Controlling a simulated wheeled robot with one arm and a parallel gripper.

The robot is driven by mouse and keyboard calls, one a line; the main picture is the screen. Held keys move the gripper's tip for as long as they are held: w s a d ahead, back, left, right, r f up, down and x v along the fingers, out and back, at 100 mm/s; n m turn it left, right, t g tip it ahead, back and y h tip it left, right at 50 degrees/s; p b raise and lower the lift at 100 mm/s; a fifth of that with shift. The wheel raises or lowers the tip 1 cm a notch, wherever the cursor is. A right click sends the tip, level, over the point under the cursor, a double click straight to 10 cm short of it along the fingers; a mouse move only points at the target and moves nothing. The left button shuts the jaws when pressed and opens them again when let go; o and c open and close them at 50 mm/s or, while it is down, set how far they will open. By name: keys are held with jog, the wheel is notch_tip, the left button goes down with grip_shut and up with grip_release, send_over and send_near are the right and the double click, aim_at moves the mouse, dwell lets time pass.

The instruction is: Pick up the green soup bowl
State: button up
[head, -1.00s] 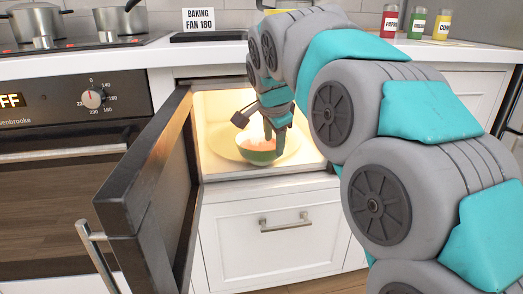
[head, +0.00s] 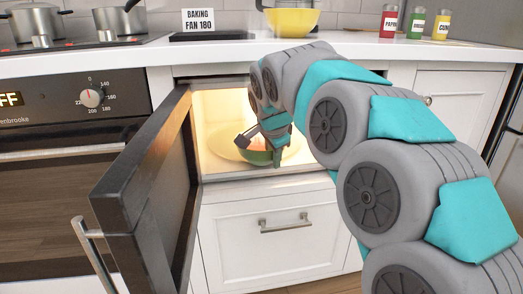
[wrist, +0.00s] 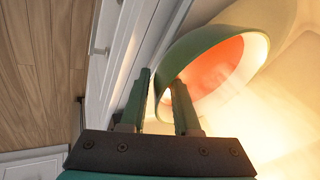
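The green soup bowl (head: 258,157), with an orange inside, is in the lit compartment with the open door. It sits over a yellow plate or turntable (head: 228,150); my gripper partly hides it in the head view. In the wrist view the bowl (wrist: 205,45) shows large and tilted by the camera angle. My gripper (wrist: 160,88) is at the bowl's near rim, its two fingers apart. One finger is outside the bowl, and the other overlaps the bowl's rim and opening. A gap shows between the fingers, and I cannot tell whether either touches the wall.
The black compartment door (head: 150,190) stands open on the left. The compartment walls are close around the bowl. A white drawer (head: 285,230) is below. The counter above holds a yellow bowl (head: 290,22), spice jars (head: 415,22) and a sign (head: 198,20).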

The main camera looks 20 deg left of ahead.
grip_shut()
dwell(1.0)
